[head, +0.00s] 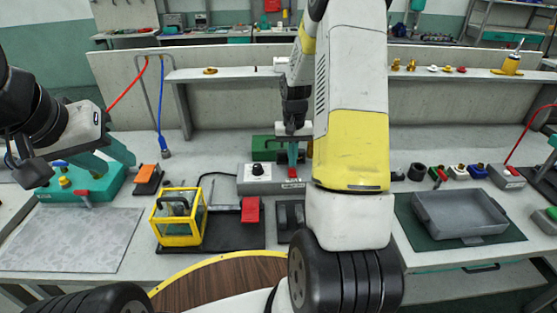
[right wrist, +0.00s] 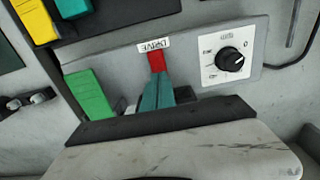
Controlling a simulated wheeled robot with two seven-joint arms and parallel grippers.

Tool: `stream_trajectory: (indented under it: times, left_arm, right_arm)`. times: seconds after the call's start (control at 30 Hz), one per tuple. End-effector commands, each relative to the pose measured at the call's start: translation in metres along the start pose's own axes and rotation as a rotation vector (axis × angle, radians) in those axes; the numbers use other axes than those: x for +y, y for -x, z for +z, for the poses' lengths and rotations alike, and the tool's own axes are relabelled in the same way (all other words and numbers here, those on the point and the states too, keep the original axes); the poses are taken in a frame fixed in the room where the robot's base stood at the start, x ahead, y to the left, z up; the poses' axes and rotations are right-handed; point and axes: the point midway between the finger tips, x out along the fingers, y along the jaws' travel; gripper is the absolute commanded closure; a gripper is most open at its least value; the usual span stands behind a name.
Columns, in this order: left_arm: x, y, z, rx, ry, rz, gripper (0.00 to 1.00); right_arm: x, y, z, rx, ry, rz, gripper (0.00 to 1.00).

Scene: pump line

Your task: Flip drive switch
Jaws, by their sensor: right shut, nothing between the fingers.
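The drive switch is a small red lever (right wrist: 156,60) beside a white DRIVE label (right wrist: 154,43) on a grey control box (right wrist: 190,60). In the head view the lever (head: 292,172) shows at the right part of the box (head: 246,184), close to my arm. My right gripper (right wrist: 157,78) is shut and empty, its teal fingertips right at the red lever; whether they touch cannot be told. It also shows in the head view (head: 292,160), above the lever. My left gripper (head: 112,162) is at the left, its teal fingers apart, over a teal device (head: 85,188).
A black knob (right wrist: 229,60) is on the same box. A green block (right wrist: 90,95) lies beside it. A yellow-framed case (head: 180,218) and a red-topped part (head: 250,210) stand in front. A grey tray (head: 440,200) is at the right. My right arm hides the middle.

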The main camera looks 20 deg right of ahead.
Motion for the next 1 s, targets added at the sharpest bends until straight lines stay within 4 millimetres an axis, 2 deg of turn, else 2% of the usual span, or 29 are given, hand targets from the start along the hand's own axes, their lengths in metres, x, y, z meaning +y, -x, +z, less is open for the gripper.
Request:
stream_trajectory:
  times: [0.6,1.0]
  left_arm:
    - [0.000,0.000,0.000,0.000,0.000,0.000,0.64]
    - [0.000,0.000,0.000,0.000,0.000,0.000,0.64]
  right_arm:
    - [0.000,0.049,0.000,0.001,0.001,0.000,1.00]
    - [0.000,0.052,0.000,0.000,0.001,0.000,1.00]
